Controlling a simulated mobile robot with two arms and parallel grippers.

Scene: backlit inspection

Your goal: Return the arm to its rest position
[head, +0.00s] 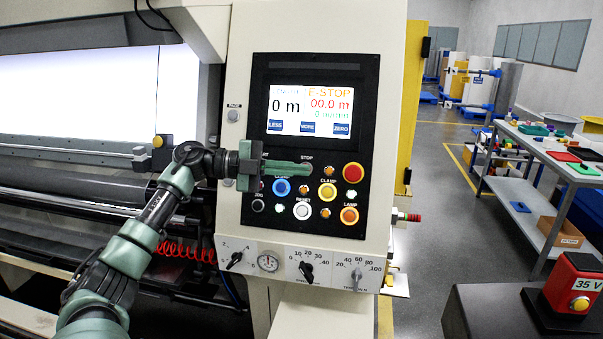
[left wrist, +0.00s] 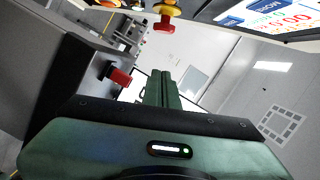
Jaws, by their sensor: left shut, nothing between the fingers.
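My left gripper (head: 307,167) is in front of the control panel (head: 312,145) in the head view. Its green fingers are shut with nothing between them, and point right, over the panel just below the STOP label. I cannot tell whether the fingertips touch the panel. In the left wrist view the shut fingers (left wrist: 162,88) point away from the camera. My right gripper is not in view.
The panel has a screen (head: 309,111) reading E-STOP, a red button (head: 353,172) and several coloured buttons. Dials line its lower edge. A machine with rollers (head: 70,185) stands left. A red 35 V box (head: 577,285) is front right. A workbench (head: 545,150) stands behind it.

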